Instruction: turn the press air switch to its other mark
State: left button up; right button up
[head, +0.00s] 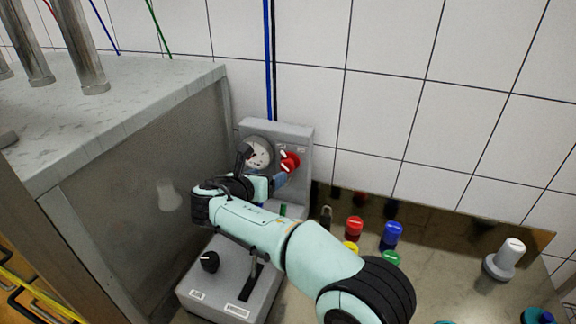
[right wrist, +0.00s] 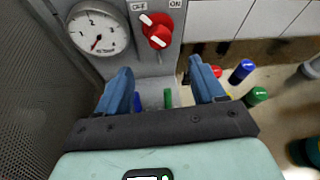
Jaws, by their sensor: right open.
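The press air switch (head: 290,161) is a red knob with white marking on the upright face of the grey control box. In the right wrist view the red knob (right wrist: 160,32) sits below the OFF and ON labels, its white pointer slanting up left toward OFF. My right gripper (head: 262,172) is in front of the box, a little below left of the knob in the head view. Its blue fingers (right wrist: 164,80) are open, with nothing between them; the knob lies beyond the tips, apart from them. My left gripper is not in view.
A pressure gauge (head: 258,153) is left of the knob. A black knob (head: 210,262) and a lever slot are on the lower box. Red (head: 354,226) and blue (head: 392,233) capped pieces stand on the counter at right. A metal-sided bench (head: 130,210) closes the left.

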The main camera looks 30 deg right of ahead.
aim_at(286, 168)
jog(key=p+x, duration=0.1)
jog(key=x, duration=1.1)
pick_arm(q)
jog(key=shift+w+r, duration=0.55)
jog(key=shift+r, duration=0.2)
pick_arm(e)
jog(key=c, duration=1.1)
jog(key=shift+o, duration=0.2)
